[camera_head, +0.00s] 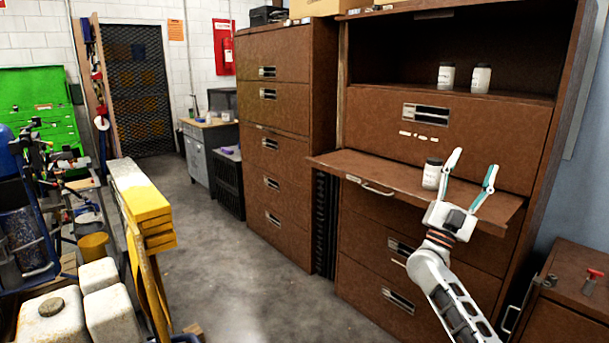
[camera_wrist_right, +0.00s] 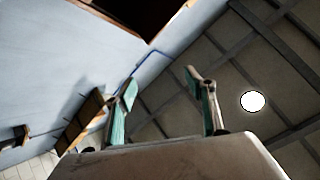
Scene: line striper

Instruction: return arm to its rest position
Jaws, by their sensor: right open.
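My right gripper (camera_head: 470,178) is raised in front of the brown cabinet at the right, with its two fingers spread and nothing between them. In the right wrist view the open fingers (camera_wrist_right: 165,97) point up toward the wall and ceiling. A white jar with a dark lid (camera_head: 431,174) stands upright on the pulled-out shelf (camera_head: 395,178), just left of the gripper in the picture. I cannot tell whether a finger touches it. My left gripper is not in view.
Two similar jars (camera_head: 446,76) stand in the open upper compartment (camera_head: 400,52). A second brown cabinet (camera_head: 290,130) stands to the left. A low brown cabinet (camera_head: 575,300) is at the lower right. Yellow beams (camera_head: 143,205) and white containers (camera_head: 62,318) crowd the left. The concrete floor (camera_head: 235,270) between is clear.

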